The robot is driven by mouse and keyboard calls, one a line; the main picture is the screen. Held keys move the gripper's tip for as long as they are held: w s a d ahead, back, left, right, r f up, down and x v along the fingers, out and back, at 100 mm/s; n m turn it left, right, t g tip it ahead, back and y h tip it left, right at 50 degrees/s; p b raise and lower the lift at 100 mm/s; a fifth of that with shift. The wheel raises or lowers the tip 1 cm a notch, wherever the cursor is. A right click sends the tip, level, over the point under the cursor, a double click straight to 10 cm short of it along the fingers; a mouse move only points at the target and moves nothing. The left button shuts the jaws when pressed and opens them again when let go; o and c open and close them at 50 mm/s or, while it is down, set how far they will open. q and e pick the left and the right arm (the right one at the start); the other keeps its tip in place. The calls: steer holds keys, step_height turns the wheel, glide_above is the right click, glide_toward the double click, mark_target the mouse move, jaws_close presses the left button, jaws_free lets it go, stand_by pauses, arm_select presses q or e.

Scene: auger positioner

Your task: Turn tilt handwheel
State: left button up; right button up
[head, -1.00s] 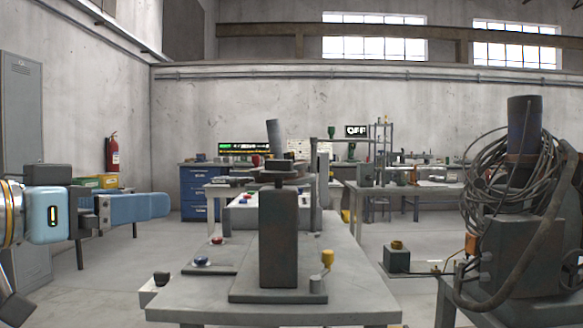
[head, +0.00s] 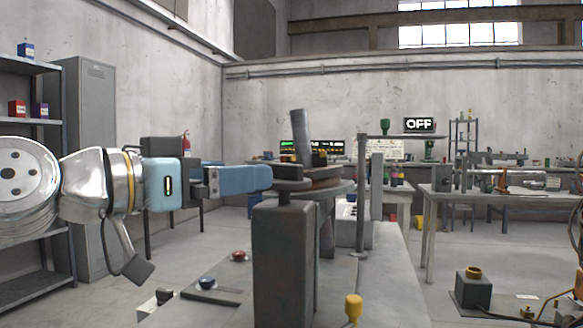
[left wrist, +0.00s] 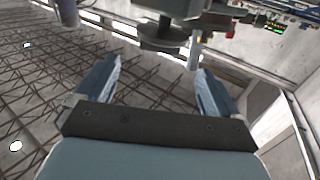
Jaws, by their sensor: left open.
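A dark handwheel (head: 278,185) sits flat at the top of a thick dark post (head: 283,245) on the grey bench. My left gripper (head: 264,178) comes in level from the left, its blue fingers close to the wheel's left rim. I cannot tell from the head view whether they touch it. In the left wrist view the gripper (left wrist: 158,70) is open, with a clear gap between its fingers. A dark round part (left wrist: 163,38), likely the handwheel, shows beyond the fingertips. My right gripper is not in view.
A round plate with a tilted grey cylinder (head: 301,136) stands just behind the post. A grey shelf (head: 35,180) stands at the left.

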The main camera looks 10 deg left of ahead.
mark_target(281, 171)
arm_select(q)
steer(key=p+x, duration=0.1)
steer(key=x, duration=0.9)
steer(key=shift+a, duration=0.1)
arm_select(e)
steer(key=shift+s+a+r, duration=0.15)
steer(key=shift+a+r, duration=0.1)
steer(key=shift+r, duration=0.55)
